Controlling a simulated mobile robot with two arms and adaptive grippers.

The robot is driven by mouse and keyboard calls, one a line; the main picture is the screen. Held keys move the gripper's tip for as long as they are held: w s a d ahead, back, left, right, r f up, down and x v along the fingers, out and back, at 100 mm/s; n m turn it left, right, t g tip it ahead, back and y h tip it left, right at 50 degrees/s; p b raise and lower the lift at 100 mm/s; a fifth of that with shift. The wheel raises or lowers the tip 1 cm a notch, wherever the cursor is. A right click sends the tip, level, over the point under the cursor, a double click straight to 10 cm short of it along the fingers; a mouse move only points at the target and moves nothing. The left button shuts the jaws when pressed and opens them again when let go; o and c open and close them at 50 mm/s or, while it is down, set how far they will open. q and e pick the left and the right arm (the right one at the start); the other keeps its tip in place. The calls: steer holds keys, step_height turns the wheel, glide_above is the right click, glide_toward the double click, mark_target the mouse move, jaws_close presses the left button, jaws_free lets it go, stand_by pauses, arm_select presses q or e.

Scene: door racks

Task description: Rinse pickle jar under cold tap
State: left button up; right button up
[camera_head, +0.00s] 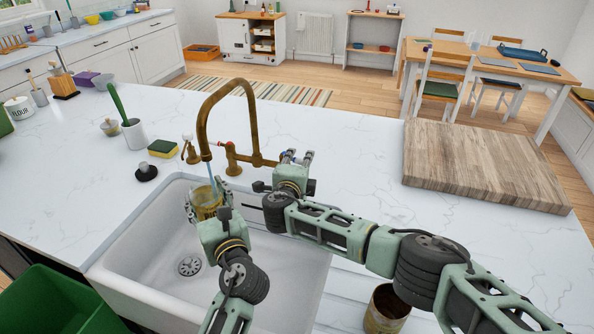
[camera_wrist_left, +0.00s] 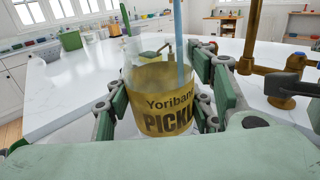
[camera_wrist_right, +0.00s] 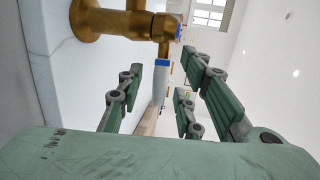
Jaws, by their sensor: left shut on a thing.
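The pickle jar (camera_head: 207,207) is glass with a yellow-brown label reading "PICKL" in the left wrist view (camera_wrist_left: 165,100). My left gripper (camera_head: 206,196) is shut on it and holds it roughly upright over the sink. The brass tap (camera_head: 205,108) arches above it, and a thin blue stream of water (camera_wrist_left: 179,45) falls into the jar's mouth. My right gripper (camera_head: 297,157) is at the right side of the tap. In the right wrist view, its fingers are open, with the white lever with a blue band (camera_wrist_right: 161,80) between them. I cannot tell whether they touch it.
The white sink (camera_head: 135,245) lies below the jar. A brown open container (camera_head: 386,308) stands right of the sink, below my right arm. A sponge (camera_head: 162,148) and a white brush holder (camera_head: 134,134) stand left of the tap. A wooden board (camera_head: 480,165) lies right.

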steer(key=v, duration=0.6)
stand_by(0.8)
